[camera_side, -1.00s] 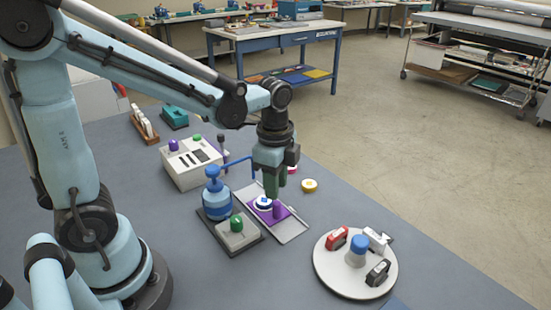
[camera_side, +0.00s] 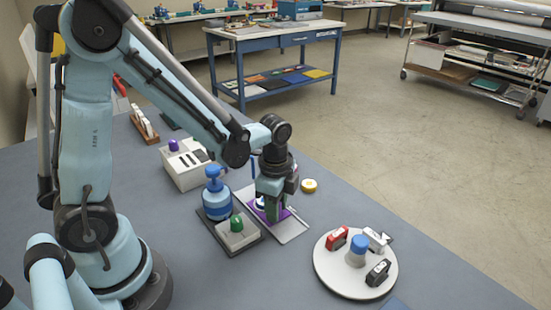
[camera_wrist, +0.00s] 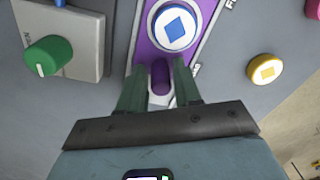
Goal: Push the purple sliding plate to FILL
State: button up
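The purple sliding plate (camera_wrist: 146,50) lies in a light grey track (camera_side: 293,231) on the bench. The fingers look open, with narrow gaps beside the knob; contact is unclear. A label starting with "F" is cut off at the top of the wrist view. Another label is partly hidden beside the right finger.
A blue pump bottle (camera_side: 215,195) and a grey box with a green knob (camera_side: 237,232) stand just left of the track. A yellow disc (camera_side: 308,186) lies behind right. A round white turntable (camera_side: 337,282) with small items stands front right.

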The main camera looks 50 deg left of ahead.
grip_shut()
jog(key=shift+a, duration=0.1)
jog(key=shift+a, duration=2.35)
jog(key=shift+o, duration=0.3)
grip_release()
jog(key=shift+d+r, duration=0.1)
jog(key=shift+r, duration=0.1)
notch_tip(320, 180, up, 12)
jog(key=shift+s, duration=0.15)
jog(key=shift+f, duration=0.1)
